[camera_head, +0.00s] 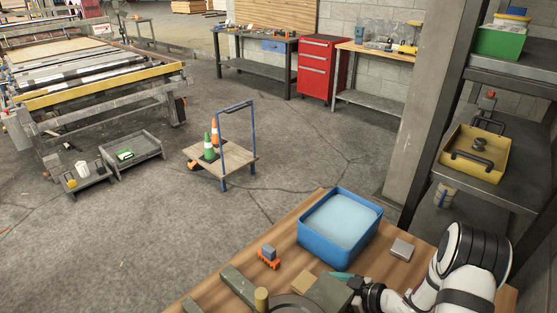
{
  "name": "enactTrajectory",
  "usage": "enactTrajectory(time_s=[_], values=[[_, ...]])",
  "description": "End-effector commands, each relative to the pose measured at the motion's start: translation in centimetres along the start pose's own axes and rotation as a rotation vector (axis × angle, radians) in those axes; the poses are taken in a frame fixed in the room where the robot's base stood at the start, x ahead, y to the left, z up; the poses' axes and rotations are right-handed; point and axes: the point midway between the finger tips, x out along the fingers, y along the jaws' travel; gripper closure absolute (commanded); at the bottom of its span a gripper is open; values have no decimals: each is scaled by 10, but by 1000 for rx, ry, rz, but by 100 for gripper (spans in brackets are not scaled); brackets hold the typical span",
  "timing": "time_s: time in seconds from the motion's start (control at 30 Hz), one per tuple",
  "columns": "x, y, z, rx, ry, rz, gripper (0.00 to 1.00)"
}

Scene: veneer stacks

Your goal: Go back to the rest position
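My white and black arm reaches in from the lower right corner of the head view. Its end points left, low over the wooden table (221,262). My gripper (352,284) is small and partly hidden among the things at the table's front edge, beside a dark olive block (334,293). A teal piece (342,275) shows next to it. I cannot tell whether the fingers are open or shut, or whether they touch the block.
A blue bin (325,250) with a pale blue inside stands behind my gripper. A grey block (402,249) is right of it; a small orange toy vehicle (268,259), an olive bar (238,285) and a tan cylinder (261,298) are left. A dark shelf post (440,130) rises near my arm.

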Motion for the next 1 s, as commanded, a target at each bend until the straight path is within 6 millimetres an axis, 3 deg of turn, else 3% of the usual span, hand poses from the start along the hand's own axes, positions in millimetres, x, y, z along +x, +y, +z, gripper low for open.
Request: enactTrajectory(time_s=[0.07, 0.3, 0.53, 0.77, 0.93, 1.0], values=[[21, -2, 1, 0, -1, -4, 10], [1, 1, -31, -2, 1, 2, 10], [-2, 0, -35, 1, 0, 0, 10], [1, 0, -30, 2, 0, 0, 10], [19, -1, 4, 5, -1, -1, 10], [-7, 2, 0, 0, 1, 7, 10]])
